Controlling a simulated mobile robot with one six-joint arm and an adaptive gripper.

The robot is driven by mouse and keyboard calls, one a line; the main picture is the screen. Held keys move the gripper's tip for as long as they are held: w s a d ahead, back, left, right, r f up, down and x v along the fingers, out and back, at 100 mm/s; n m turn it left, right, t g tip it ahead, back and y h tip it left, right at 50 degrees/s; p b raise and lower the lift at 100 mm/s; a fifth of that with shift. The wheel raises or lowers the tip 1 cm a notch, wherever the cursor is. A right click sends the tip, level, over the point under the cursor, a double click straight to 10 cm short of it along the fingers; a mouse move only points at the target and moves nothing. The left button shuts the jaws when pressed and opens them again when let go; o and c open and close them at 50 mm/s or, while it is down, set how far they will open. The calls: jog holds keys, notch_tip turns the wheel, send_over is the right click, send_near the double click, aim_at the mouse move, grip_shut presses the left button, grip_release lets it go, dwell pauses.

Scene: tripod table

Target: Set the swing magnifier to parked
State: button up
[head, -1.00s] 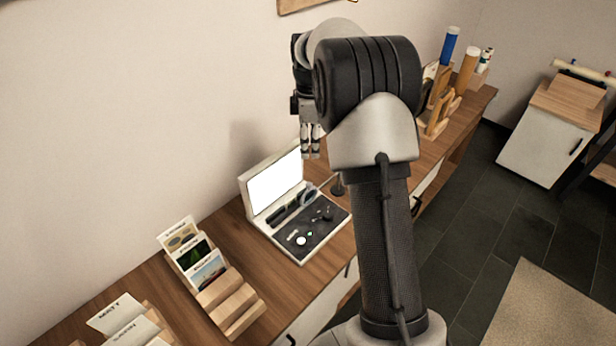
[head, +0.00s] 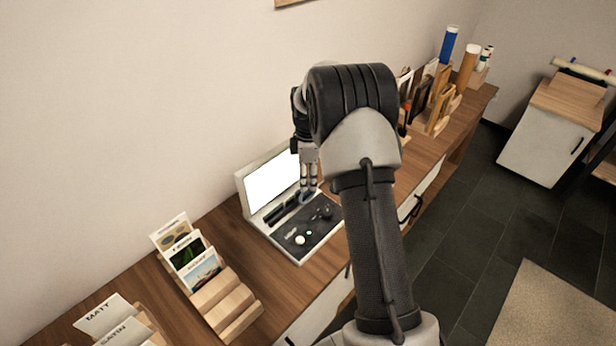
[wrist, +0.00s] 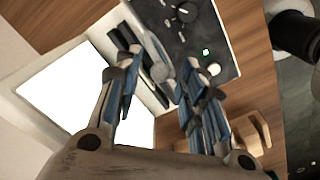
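The swing magnifier looks like a grey loop-shaped part (wrist: 152,48) in the wrist view, on the dark panel of an open case (head: 292,256). In the head view it is mostly hidden by my fingers. My gripper (head: 309,190) points down just over the panel, in front of the white lit lid. In the wrist view my gripper (wrist: 160,72) is open, its blue-padded fingers spread to either side of the grey part. I cannot tell whether either finger touches it.
The panel also has a dark knob (head: 325,212) and a white round button (head: 300,240). Card holders (head: 222,300) stand to the left on the wooden counter. Frames and tubes (head: 467,68) stand at the far right. The wall is close behind the case.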

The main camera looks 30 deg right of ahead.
jog(key=shift+c, duration=0.3)
grip_shut()
dwell(0.5)
